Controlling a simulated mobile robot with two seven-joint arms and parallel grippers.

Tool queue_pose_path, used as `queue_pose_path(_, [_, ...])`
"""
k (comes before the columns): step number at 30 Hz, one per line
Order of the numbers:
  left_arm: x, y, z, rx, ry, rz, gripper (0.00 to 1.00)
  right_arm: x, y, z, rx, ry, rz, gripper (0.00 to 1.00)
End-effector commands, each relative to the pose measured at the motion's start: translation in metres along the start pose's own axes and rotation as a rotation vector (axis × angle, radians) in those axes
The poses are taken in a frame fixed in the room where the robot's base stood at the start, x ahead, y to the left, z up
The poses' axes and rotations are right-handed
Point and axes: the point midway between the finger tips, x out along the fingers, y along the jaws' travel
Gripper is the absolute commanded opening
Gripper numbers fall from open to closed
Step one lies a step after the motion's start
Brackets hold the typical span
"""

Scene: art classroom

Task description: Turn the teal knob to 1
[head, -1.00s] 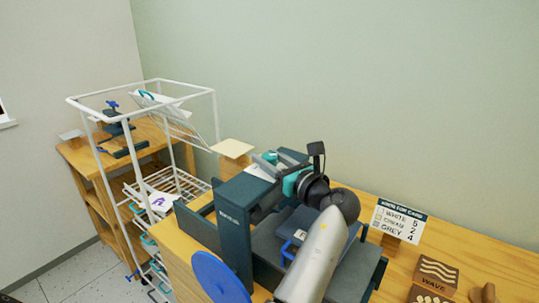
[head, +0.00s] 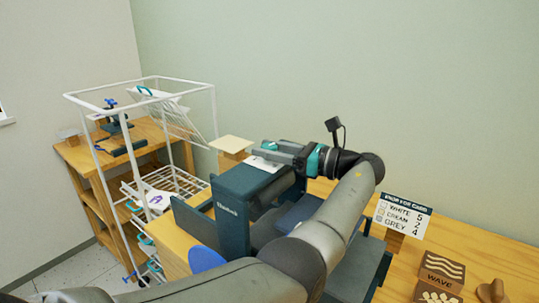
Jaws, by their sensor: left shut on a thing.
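The press (head: 232,207) is a dark teal frame with a flat bed, standing on the wooden bench. The teal knob (head: 269,145) is on its top, mostly hidden by my gripper. A white plate (head: 264,164) lies beside it on the press top; any marks on it are too small to read. My left gripper (head: 272,152) reaches in from the right, its fingers pointing left, and is shut on the teal knob. My left arm covers part of the press bed and most of the blue wheel (head: 206,258). My right gripper is not in view.
A sign (head: 402,216) listing WHITE 5, CREAM 2, GREY 4 stands right of the press. A WAVE block (head: 441,270) lies in front of it. A white wire rack (head: 140,83) stands left, with a wooden shelf (head: 85,150) behind.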

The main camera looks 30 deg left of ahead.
Motion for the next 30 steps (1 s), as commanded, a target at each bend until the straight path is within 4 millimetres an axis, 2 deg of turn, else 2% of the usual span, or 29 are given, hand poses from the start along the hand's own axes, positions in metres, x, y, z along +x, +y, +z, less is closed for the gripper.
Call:
queue_pose_path(9, [0.001, 0.0006, -0.0023, 0.002, 0.004, 0.055, 0.0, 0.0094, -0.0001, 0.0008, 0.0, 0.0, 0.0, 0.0])
queue_pose_path(26, [0.0012, 0.0007, -0.0024, 0.003, 0.006, 0.065, 0.0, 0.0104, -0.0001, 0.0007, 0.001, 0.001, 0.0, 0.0])
queue_pose_path(27, [0.0012, 0.0007, -0.0025, 0.003, 0.006, 0.065, 0.51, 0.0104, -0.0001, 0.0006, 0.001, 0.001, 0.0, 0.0])
queue_pose_path(30, [0.001, 0.0005, -0.002, 0.003, 0.005, 0.064, 0.63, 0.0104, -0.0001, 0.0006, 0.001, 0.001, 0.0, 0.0])
